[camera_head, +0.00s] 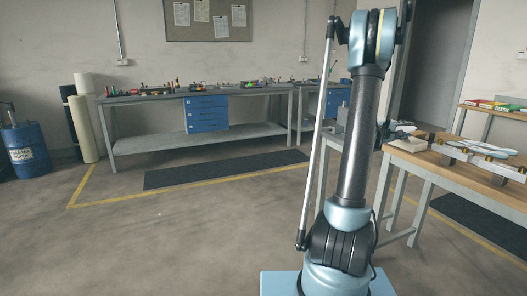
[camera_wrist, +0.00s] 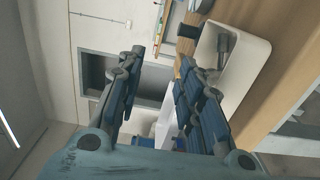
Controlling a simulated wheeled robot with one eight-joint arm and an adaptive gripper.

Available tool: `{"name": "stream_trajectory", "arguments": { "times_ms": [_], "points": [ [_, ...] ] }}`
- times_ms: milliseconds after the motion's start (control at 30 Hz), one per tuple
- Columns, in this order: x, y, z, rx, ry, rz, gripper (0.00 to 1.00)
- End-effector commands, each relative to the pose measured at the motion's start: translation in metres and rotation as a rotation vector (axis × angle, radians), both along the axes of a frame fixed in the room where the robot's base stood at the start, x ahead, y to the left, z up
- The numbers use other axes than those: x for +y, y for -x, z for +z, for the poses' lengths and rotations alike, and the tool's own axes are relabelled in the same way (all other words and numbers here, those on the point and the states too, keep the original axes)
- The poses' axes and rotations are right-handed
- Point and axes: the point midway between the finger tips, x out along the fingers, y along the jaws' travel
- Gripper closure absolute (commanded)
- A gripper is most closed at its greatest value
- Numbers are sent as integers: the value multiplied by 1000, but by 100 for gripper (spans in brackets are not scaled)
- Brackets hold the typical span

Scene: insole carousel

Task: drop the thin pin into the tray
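My gripper (camera_wrist: 161,56) is open in the wrist view, with two dark blue-grey fingers apart and nothing visible between them. A white tray (camera_wrist: 262,58) with rounded corners lies on the wooden table, to the right of the right fingertip. A grey cylindrical piece (camera_wrist: 226,40) shows inside the tray near its left side; I cannot tell whether it is the thin pin. A short dark cylinder (camera_wrist: 187,31) is on the table just left of the tray. In the head view, the pale tray (camera_head: 407,146) is at the table's left end, and the gripper is mostly hidden behind my arm.
The wooden table (camera_head: 490,184) carries a fixture with pale insoles (camera_head: 478,147) right of the tray. A workbench (camera_head: 150,97) with blue drawers stands at the back wall. A blue barrel (camera_head: 27,149) is at far left. The floor in front is clear.

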Motion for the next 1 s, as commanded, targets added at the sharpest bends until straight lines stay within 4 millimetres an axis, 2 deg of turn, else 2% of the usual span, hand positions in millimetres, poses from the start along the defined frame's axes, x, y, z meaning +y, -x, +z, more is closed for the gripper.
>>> {"name": "stream_trajectory", "arguments": {
  "times_ms": [200,400,567,867,1000],
  "points": [
    [42,15,0,0,0,4,66],
    [68,27,0,1,0,1,66],
    [78,30,-1,1,0,2,66],
    [80,32,-1,0,-1,0,66],
    [86,39,0,-9,-32,-4,66]
  ]
}}
